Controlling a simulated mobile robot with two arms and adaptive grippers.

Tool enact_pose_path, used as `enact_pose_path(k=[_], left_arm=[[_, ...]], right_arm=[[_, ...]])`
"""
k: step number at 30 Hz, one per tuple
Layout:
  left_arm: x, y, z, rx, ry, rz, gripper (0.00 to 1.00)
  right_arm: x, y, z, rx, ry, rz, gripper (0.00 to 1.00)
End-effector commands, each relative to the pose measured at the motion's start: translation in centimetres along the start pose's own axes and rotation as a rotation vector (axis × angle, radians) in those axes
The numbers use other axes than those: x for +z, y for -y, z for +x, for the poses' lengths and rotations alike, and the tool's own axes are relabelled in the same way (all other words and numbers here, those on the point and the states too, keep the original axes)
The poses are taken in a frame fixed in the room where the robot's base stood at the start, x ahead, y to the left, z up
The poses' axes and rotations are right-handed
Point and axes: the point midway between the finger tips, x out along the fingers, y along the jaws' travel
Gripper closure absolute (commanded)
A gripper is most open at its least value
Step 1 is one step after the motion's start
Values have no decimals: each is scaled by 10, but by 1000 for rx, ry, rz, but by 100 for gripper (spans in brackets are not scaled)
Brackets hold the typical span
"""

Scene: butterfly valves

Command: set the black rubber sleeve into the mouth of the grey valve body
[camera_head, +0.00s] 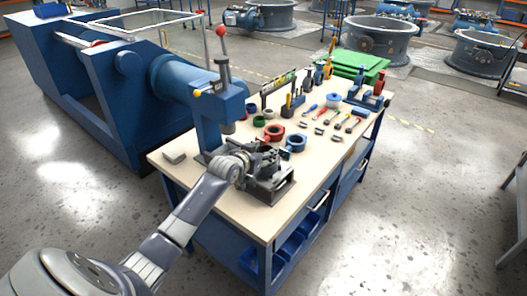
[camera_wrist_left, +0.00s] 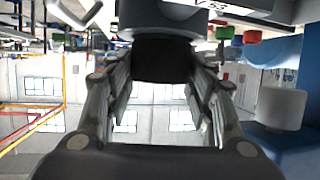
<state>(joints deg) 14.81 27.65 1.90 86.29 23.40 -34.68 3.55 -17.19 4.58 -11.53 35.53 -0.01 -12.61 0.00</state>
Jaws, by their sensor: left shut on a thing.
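My left gripper (camera_head: 264,160) is over the front end of the workbench, beside the blue press. In the left wrist view its fingers stand on both sides of the black rubber sleeve (camera_wrist_left: 162,60), shut on it. Just past the sleeve, at the top of that view, is a rounded grey part (camera_wrist_left: 166,18), which looks like the grey valve body. The sleeve's far end meets or overlaps this part in the picture; I cannot tell whether it is inside the mouth. In the head view, the gripper hides the sleeve and much of the dark fixture (camera_head: 270,190) below. My right gripper is not in view.
The blue press (camera_head: 207,125) with its red-knobbed lever stands close behind the gripper; its grey ram (camera_wrist_left: 281,106) is at right in the wrist view. A red ring (camera_head: 274,132), a blue ring (camera_head: 295,143) and several hand tools lie farther back.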

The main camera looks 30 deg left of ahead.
Motion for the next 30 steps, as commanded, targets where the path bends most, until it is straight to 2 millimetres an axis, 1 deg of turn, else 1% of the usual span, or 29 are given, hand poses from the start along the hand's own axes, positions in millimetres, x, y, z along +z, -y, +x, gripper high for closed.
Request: enact_pose_path(k=[1,15,24,30], left_arm=[[0,0,0,0,1,0,74],[0,0,0,0,0,0,74],[0,0,0,0,0,0,74],[1,0,0,0,0,0,74]], right_arm=[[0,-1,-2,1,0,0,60],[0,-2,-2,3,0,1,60],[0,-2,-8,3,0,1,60],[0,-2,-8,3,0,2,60]])
